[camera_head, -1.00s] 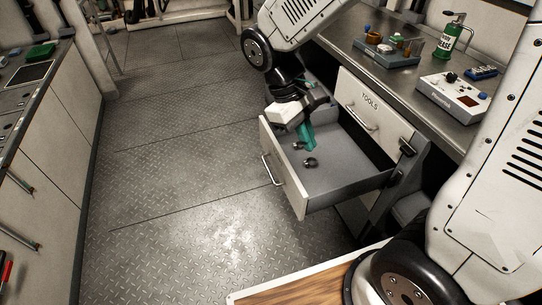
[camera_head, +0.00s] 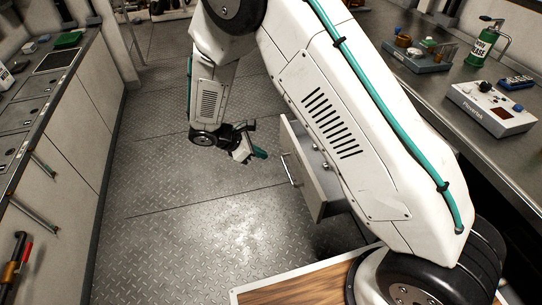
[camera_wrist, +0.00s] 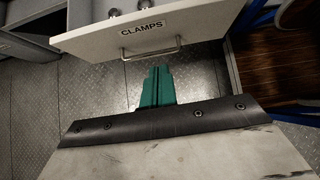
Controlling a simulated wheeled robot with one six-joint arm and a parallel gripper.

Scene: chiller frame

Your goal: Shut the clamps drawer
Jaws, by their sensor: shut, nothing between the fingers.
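The clamps drawer (camera_head: 318,190) stands pulled out from the bench, partly hidden behind my arm in the head view. In the wrist view the drawer front (camera_wrist: 150,32) faces me, with its CLAMPS label and a bar handle (camera_wrist: 151,50). Small metal clamps show just over its top edge. My gripper (camera_head: 260,153) is outside the drawer, to the left of its front in the head view. Its green fingers (camera_wrist: 157,72) are shut and empty, pointing at the front just below the handle, with a gap apparent between them.
The bench top (camera_head: 440,75) at right carries a tray of parts (camera_head: 418,55), a green grease can (camera_head: 481,45) and a white meter box (camera_head: 492,108). A counter with cabinets (camera_head: 65,140) runs along the left. The metal floor between is clear.

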